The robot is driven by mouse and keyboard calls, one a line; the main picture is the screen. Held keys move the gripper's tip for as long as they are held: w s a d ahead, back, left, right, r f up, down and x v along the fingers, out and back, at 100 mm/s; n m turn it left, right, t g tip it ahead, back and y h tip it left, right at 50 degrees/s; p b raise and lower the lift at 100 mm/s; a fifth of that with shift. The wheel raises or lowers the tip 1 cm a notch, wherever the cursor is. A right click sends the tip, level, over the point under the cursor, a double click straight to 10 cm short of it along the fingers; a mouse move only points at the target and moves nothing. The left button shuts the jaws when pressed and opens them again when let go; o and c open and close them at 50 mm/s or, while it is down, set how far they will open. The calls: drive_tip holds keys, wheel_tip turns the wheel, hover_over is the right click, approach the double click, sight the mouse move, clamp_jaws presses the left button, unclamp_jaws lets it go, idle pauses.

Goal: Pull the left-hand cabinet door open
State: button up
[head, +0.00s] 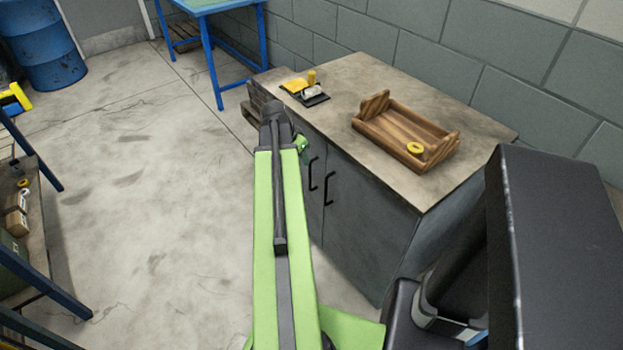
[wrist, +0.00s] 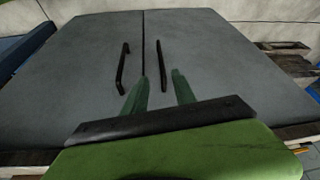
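The grey cabinet (head: 370,215) has two closed doors with black bar handles. The left-hand door (head: 295,165) carries the left handle (head: 312,174); the right handle (head: 328,188) is beside it. The wrist view looks upside down, with the left-hand door (wrist: 215,70) on its right. My gripper (head: 303,143) is at the cabinet front, near the upper left-hand door, partly hidden by my arm. In the wrist view its green fingers (wrist: 160,77) are apart, and the left handle (wrist: 162,62) appears between them. Whether they touch it I cannot tell.
A pallet (head: 255,105) stands beside the cabinet's left end. The floor (head: 150,190) to the left is clear.

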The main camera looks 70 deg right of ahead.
sight(310, 175)
drive_tip(key=b+x, duration=1.2)
drive_tip(key=x, duration=0.2)
drive_tip(key=shift+f, duration=0.35)
drive_tip(key=shift+d, duration=0.1)
drive_tip(key=shift+c, duration=0.4)
clamp_jaws()
drive_tip(key=shift+s, duration=0.15)
